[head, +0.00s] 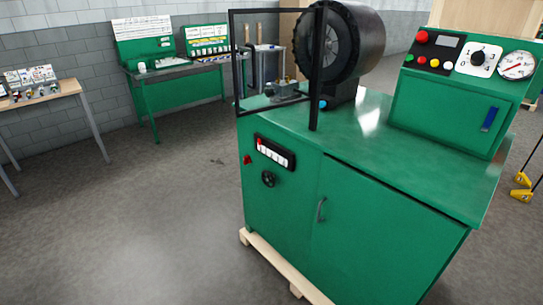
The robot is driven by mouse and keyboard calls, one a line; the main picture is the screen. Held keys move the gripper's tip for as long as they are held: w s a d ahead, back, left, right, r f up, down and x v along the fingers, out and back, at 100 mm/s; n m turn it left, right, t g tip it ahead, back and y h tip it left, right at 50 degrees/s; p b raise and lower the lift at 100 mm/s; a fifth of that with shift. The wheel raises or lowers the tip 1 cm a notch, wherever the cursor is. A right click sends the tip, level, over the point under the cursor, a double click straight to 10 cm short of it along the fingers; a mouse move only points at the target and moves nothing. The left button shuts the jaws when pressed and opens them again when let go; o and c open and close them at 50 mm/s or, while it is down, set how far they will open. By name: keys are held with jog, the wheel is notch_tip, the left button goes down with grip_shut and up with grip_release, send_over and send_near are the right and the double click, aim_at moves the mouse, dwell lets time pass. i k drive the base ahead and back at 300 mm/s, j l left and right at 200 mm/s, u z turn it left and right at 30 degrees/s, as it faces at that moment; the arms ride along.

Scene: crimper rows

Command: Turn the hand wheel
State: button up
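A small black hand wheel (268,180) sits on the left side of the front face of a green machine cabinet (285,210). It is below a black-framed panel (275,152) with a row of white keys or digits and a red part at its left end. The wheel is small in the picture, so its turned position cannot be told. My gripper is not in view, and nothing touches the wheel.
A red knob (247,159) is left of the wheel; a door handle (321,209) is right of it. A black framed guard (314,70) stands above. The cabinet rests on a wooden pallet (270,260). Concrete floor (130,230) is open at front left.

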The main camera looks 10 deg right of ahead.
aim_at(270, 176)
jog(key=i+u, duration=0.2)
jog(key=i, duration=0.35)
jog(key=i+u, duration=0.25)
jog(key=i, duration=0.25)
jog(key=i+l+u, duration=0.2)
jog(key=i, duration=0.35)
jog(key=i+l+u, duration=0.2)
jog(key=i, duration=0.3)
